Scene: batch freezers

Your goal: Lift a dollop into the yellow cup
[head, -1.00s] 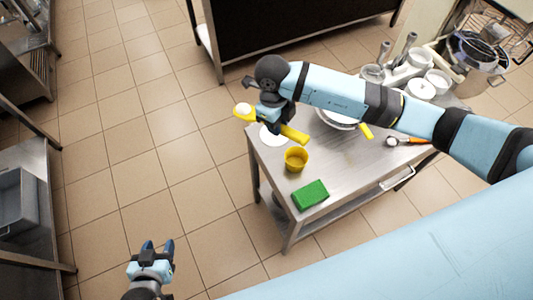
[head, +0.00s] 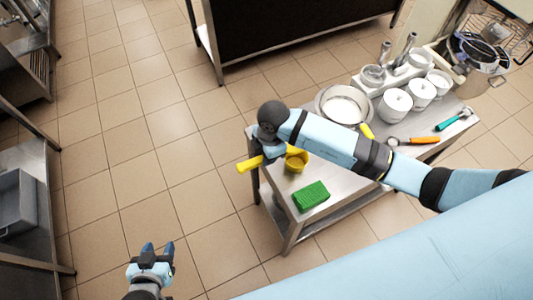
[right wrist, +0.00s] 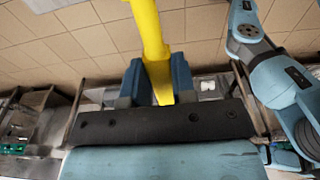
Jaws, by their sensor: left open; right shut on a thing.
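The yellow cup (head: 294,165) stands near the left end of the metal table, partly hidden by my right wrist. My right gripper (head: 270,153) is beside the cup in the head view and is shut on a yellow tool (head: 249,164). One end of the tool sticks out left past the table edge. Its other end is hidden or merges with the cup's rim. In the right wrist view the tool's yellow shaft (right wrist: 147,25) runs up from between the fingers (right wrist: 160,82). No dollop is visible now. My left gripper (head: 152,252) is open and empty over the floor.
A green block (head: 311,196) lies at the table's near corner. A large bowl with white contents (head: 343,106) stands behind my right forearm. White tubs (head: 394,104), an orange-handled tool (head: 415,140) and a green-handled tool (head: 453,119) are further right.

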